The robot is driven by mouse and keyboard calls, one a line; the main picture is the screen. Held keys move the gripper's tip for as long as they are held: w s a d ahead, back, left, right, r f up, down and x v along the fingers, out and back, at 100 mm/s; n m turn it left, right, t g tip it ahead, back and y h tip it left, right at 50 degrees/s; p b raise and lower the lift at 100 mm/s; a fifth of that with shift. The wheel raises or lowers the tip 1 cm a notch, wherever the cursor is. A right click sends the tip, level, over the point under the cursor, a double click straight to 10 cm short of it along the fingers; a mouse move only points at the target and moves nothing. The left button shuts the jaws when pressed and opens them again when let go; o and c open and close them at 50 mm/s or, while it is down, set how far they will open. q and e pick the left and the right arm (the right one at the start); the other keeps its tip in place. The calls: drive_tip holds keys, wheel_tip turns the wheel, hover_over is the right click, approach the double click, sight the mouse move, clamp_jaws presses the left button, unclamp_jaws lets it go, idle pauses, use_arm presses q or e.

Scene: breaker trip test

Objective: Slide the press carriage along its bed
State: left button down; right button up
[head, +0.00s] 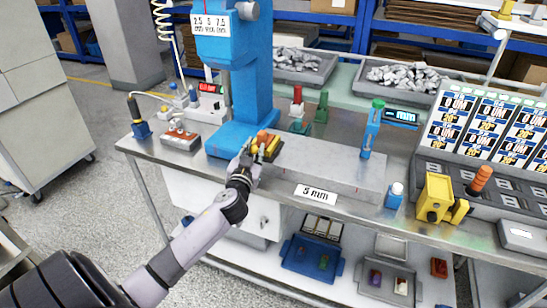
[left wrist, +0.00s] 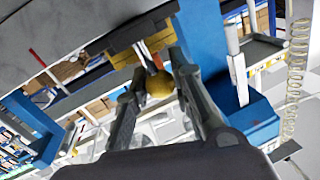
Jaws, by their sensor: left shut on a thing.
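The blue press (head: 232,65) stands on the metal bench. Its grey bed (head: 330,168) runs to the right from the press foot. The carriage (head: 267,144), with yellow and orange parts, sits at the bed's left end, by the press column. My left gripper (head: 254,156) reaches it from the front and partly hides it. In the left wrist view, the fingers (left wrist: 158,95) are shut on a round yellow knob (left wrist: 159,84) of the carriage. My right gripper is in neither view.
A "5 mm" label (head: 316,195) is on the bench front. A blue post with a green top (head: 371,130) stands at the bed's right end. A yellow block (head: 434,197) and an orange-handled tool (head: 479,180) are farther right. The bed right of the carriage looks clear.

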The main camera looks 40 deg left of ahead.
use_arm(q)
drive_tip(key=s+a, duration=0.3)
drive_tip(key=a, duration=1)
drive_tip(key=shift+a, duration=0.15)
drive_tip(key=shift+s+r, duration=0.1)
drive_tip(key=shift+r, duration=0.05)
drive_tip(key=c, duration=1.8)
unclamp_jaws()
drive_tip(key=o, duration=0.4)
drive_tip(key=shift+a, duration=0.2)
drive_tip(key=shift+d, duration=0.1)
drive_tip(key=shift+d, duration=0.1)
